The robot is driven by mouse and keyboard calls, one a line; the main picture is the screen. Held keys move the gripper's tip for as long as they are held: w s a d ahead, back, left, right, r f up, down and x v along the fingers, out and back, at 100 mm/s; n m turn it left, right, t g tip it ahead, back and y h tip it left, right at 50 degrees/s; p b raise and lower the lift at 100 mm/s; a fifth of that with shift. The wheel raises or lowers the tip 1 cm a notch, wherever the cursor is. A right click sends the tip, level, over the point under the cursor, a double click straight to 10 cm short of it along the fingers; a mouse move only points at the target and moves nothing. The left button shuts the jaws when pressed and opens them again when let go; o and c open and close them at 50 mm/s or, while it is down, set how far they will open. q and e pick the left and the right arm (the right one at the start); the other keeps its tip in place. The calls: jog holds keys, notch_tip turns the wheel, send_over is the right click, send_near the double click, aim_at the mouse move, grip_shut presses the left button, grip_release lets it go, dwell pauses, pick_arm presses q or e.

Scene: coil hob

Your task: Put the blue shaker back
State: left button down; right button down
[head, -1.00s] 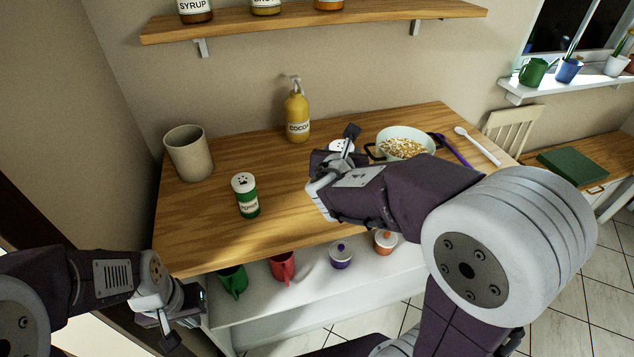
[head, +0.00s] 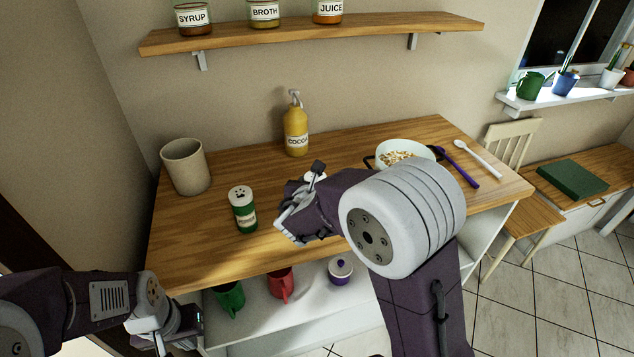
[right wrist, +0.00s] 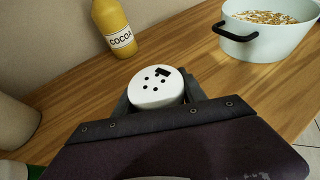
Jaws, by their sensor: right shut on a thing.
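My right gripper (head: 308,180) is over the counter, shut on a shaker with a white, holed lid (right wrist: 156,87). In the right wrist view the lid sits between the two fingers. The body of this shaker is hidden by the gripper, so its blue colour does not show. A green shaker (head: 243,211) with a white lid stands upright on the counter, left of my right gripper. My left gripper (head: 172,338) is low at the front left, empty as far as I see, its fingertips unclear.
The wooden counter (head: 205,240) holds a beige cup (head: 186,167), a cocoa bottle (head: 296,128), a pot of cereal (head: 385,149), a purple utensil and a white spoon. Labelled jars line the upper shelf (head: 350,29).

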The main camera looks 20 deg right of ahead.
jog(key=shift+f, duration=0.2)
jog(key=c, duration=0.7)
grip_release()
jog(key=shift+o, duration=0.2)
jog(key=shift+r, duration=0.15)
jog(key=shift+r+p, duration=0.25)
jog(key=shift+p, duration=0.05)
jog(key=p+v, duration=0.1)
jog(key=v, duration=1.1)
jog(key=shift+f, duration=0.2)
